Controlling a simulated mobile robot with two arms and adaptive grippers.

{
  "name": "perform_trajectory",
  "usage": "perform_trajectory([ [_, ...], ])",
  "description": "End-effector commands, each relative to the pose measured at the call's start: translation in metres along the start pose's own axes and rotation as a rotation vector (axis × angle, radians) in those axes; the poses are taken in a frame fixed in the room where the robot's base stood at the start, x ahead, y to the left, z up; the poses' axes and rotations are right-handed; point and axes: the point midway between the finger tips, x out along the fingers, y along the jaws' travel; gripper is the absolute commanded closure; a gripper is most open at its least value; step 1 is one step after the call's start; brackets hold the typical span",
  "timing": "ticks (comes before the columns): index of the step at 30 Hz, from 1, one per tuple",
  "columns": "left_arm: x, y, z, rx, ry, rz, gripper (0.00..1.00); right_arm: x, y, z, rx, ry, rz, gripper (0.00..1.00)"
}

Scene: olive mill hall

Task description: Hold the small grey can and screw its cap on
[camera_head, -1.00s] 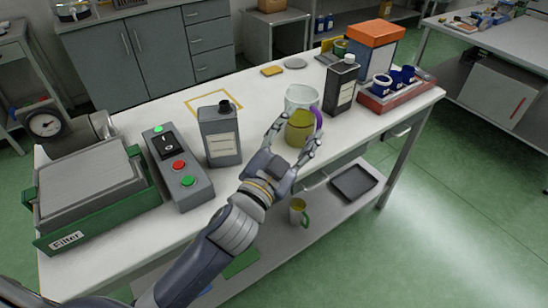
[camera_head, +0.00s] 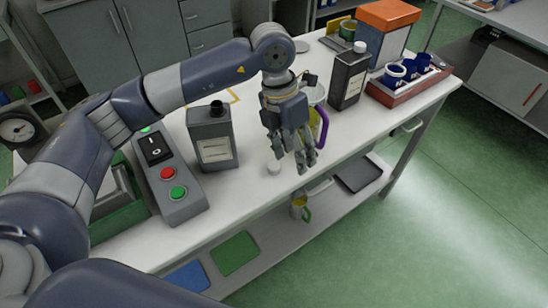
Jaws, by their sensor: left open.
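The small grey can (camera_head: 212,147) stands upright on the white table, with a pale label and a dark, uncapped neck on top. A small white cap (camera_head: 273,168) lies on the table to the right of the can, near the front edge. My left gripper (camera_head: 304,168) points down just right of the cap, apart from it. Its fingers are open, and I see nothing held between them. The can stands free to its left. My right gripper is not in view.
A jug with a purple handle (camera_head: 323,128) stands partly hidden behind my left gripper. A taller dark can (camera_head: 348,82) with a white cap stands behind it. A control box (camera_head: 171,187) with buttons stands left of the grey can.

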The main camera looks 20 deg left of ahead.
Motion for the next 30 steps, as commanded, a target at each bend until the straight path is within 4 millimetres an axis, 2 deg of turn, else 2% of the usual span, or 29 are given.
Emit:
perform_trajectory([
  [1,-0.01,0.021,-0.003,-0.024,0.022,0.077,0.5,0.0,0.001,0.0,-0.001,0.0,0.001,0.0],
  [3,-0.019,0.04,-0.008,-0.051,0.049,0.151,0.5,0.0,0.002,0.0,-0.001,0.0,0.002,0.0],
  [6,-0.026,0.054,-0.013,-0.072,0.07,0.206,0.5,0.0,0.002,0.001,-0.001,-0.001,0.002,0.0],
  [16,-0.027,0.057,-0.014,-0.076,0.075,0.214,0.5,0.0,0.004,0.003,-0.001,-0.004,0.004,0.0],
  [20,-0.015,0.059,-0.015,-0.077,0.078,0.212,0.5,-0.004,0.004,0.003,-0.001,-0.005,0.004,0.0],
  [27,0.02,0.066,-0.018,-0.076,0.077,0.212,0.5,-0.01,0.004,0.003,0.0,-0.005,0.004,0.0],
  [30,0.027,0.067,-0.018,-0.075,0.076,0.212,0.5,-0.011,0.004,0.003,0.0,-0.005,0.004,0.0],
])
